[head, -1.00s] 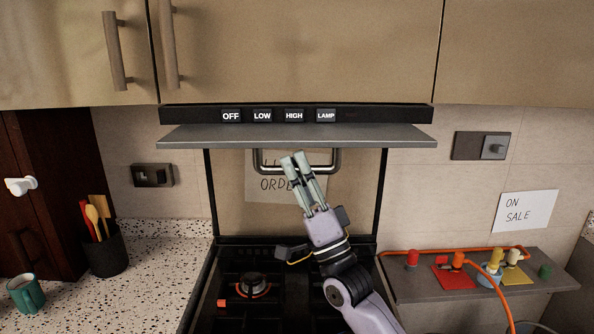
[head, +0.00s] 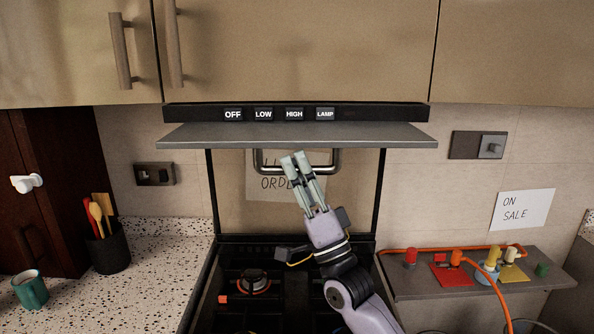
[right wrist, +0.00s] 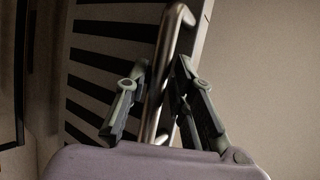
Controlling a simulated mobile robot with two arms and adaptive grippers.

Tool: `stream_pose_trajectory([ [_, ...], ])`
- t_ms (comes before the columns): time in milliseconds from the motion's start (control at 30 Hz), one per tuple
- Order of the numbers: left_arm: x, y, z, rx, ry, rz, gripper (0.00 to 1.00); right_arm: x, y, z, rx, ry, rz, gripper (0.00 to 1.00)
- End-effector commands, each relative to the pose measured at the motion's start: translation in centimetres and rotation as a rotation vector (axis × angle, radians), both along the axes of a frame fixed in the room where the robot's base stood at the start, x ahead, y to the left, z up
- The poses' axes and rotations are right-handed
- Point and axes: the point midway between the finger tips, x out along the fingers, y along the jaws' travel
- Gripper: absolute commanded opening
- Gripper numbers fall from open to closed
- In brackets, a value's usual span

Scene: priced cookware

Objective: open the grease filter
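The grease filter (right wrist: 92,70) shows in the right wrist view as a panel with dark slats. In the head view its face is hidden under the grey hood edge. Its metal bar handle (right wrist: 159,100) runs between my fingers there; in the head view the handle (head: 335,162) hangs just below the hood (head: 370,137). My right gripper (head: 294,156) reaches up from the lower right with its two fingers close together, one on each side of the bar, and looks shut on it. The wrist view (right wrist: 162,65) shows the fingertips close against the bar. My left gripper is not in view.
The hob (head: 255,283) lies below my right arm. Closed cupboards (head: 300,50) are above the hood. A shelf (head: 420,286) with coloured fittings and an orange hose is at the right. A utensil pot (head: 109,252) and green mug (head: 31,291) stand on the left counter.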

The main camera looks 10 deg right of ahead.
Motion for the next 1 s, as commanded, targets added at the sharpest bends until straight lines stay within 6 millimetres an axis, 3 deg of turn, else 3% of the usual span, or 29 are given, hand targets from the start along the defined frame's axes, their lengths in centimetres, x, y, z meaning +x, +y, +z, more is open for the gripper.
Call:
stream_pose_trajectory([
  [167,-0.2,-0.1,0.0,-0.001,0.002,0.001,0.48,-0.4,-0.2,-0.6,-0.001,0.001,0.000,0.23],
  [700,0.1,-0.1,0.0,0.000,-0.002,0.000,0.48,-6.1,-2.9,-8.3,-0.002,0.003,0.000,0.23],
  [1000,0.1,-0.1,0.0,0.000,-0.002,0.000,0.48,-7.0,-3.3,-9.2,0.000,-0.001,0.000,0.23],
])
